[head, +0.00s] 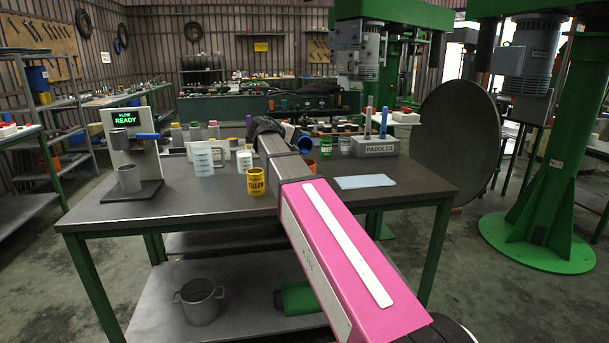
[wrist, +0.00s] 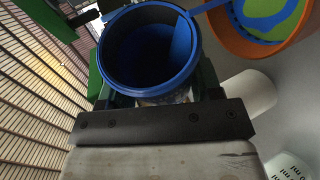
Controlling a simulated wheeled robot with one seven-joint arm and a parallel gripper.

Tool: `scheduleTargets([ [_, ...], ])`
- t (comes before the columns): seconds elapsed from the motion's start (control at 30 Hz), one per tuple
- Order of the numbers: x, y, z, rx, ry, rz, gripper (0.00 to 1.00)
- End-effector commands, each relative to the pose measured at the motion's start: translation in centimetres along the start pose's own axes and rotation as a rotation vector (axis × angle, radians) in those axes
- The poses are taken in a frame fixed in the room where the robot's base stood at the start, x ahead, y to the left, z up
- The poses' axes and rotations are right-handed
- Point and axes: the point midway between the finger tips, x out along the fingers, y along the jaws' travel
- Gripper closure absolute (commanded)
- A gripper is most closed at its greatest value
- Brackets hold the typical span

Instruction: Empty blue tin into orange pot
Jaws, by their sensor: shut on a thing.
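The blue tin (wrist: 150,92) is held in my gripper (wrist: 152,98), between its two green-edged fingers. In the wrist view its open mouth faces the camera and its inside is dark blue. A blue strip, seemingly a stream of paint, runs from its rim towards the orange pot (wrist: 222,40). The orange pot is at the upper right of the wrist view, cut off by the frame, with green and blue paint inside. In the head view the blue tin (head: 302,141) shows tilted at the end of my arm, which hides much of the gripper.
On the table (head: 215,212) stand a yellow tin (head: 256,183), a white jug (head: 202,160) and a dispenser (head: 130,155) with a green READY display. A paddle rack (head: 376,148) and a blue cloth (head: 365,182) are on the right. A grey pot (head: 200,302) is on the lower shelf.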

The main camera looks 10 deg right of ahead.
Motion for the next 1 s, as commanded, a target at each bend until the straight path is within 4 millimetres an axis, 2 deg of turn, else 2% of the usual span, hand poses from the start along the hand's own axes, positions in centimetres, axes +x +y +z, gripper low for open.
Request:
scheduleTargets([
  [1.0, 0.52, 0.61, 0.45, 0.055, 0.025, 0.024, 0.72],
])
